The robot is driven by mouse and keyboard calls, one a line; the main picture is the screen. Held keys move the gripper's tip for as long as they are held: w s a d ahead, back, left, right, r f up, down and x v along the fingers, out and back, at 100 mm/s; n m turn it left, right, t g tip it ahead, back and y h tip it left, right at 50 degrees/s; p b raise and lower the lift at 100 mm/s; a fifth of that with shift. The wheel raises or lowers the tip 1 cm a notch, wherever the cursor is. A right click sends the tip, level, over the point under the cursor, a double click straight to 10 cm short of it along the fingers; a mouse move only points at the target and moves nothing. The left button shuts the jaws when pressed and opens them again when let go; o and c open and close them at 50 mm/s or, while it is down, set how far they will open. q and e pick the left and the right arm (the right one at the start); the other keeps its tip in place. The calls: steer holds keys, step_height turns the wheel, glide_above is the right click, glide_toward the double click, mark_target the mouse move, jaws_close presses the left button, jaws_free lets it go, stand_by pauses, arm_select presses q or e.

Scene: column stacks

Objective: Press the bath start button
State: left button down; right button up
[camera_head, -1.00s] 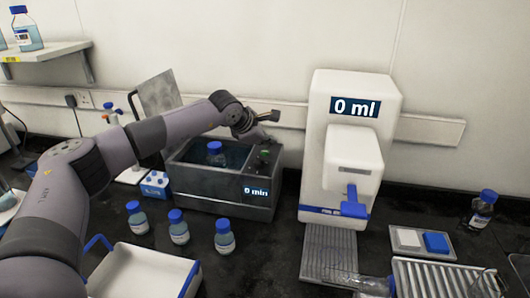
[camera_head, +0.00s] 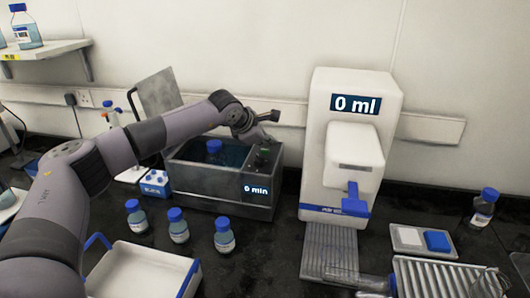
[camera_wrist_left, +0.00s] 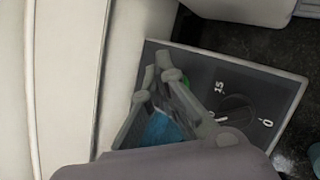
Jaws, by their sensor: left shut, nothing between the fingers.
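The bath is a dark grey open-topped box (camera_head: 225,193) with water and a blue-capped bottle (camera_head: 214,150) in it. Its front display reads 0 min (camera_head: 256,189). The lid stands raised behind. A control panel is on the bath's right top; in the left wrist view it carries a dial (camera_wrist_left: 237,108) marked 15 and 0. A green button (camera_wrist_left: 186,79) shows there, partly hidden behind my fingers. My left gripper (camera_head: 264,142) is shut and empty, its fingers over the panel by the button. I cannot tell whether they touch it.
A white dispenser (camera_head: 350,115) reading 0 ml stands right of the bath. Several blue-capped bottles (camera_head: 178,228) stand in front of the bath, behind a white tray (camera_head: 145,270). A blue rack (camera_head: 155,184) is to its left. A grey ribbed rack (camera_head: 440,278) lies at front right.

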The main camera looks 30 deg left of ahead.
mark_target(266, 151)
arm_select(q)
steer(key=shift+f+b, duration=0.5)
steer(key=shift+f, duration=0.1)
stand_by(0.7)
steer(key=shift+r, duration=0.1)
stand_by(0.4)
steer(key=shift+r+p, duration=0.35)
steer(key=shift+r, duration=0.45)
steer(key=shift+r+p, duration=1.3)
steer(key=shift+r, duration=1.25)
steer(key=shift+f, duration=0.15)
